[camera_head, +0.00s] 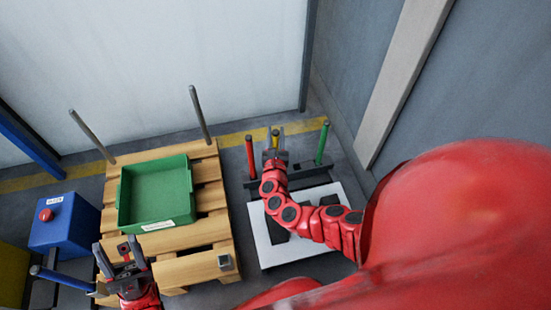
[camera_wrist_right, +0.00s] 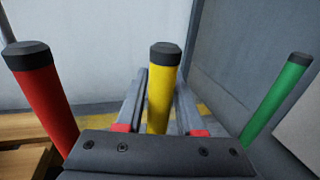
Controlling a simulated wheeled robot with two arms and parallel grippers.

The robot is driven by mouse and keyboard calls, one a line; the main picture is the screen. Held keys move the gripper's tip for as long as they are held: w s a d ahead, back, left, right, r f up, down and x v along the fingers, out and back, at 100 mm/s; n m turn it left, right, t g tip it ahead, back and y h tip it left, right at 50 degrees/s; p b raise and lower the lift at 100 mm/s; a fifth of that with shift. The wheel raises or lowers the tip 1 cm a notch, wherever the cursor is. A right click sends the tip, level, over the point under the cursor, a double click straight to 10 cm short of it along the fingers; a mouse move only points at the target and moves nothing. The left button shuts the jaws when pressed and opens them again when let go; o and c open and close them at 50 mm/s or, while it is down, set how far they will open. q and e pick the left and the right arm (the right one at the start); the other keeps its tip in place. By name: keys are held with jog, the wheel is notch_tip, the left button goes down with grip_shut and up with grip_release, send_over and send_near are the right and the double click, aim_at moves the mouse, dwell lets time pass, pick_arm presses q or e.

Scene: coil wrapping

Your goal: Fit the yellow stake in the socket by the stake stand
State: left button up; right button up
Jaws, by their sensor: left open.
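The yellow stake (camera_wrist_right: 162,90) has a black cap and stands upright between the red and green stakes; its top also shows in the head view (camera_head: 275,133). My right gripper (camera_head: 275,137) is at the yellow stake, with its fingers apart on either side of it. In the right wrist view, gaps show between the stake and the fingers. The dark stake stand (camera_head: 310,181) is partly hidden by my right arm. A small grey square socket (camera_head: 224,262) sits at the pallet's front right corner, empty. My left gripper (camera_head: 121,258) is open and empty near the pallet's front left.
The red stake (camera_head: 250,157) and green stake (camera_head: 321,142) flank the yellow one. A green bin (camera_head: 157,228) sits on the wooden pallet (camera_head: 207,236). Grey posts (camera_head: 199,112) rise at the pallet's back corners. A blue box with a red button (camera_head: 64,228) stands left.

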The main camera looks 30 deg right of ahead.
grip_shut()
dwell(1.1)
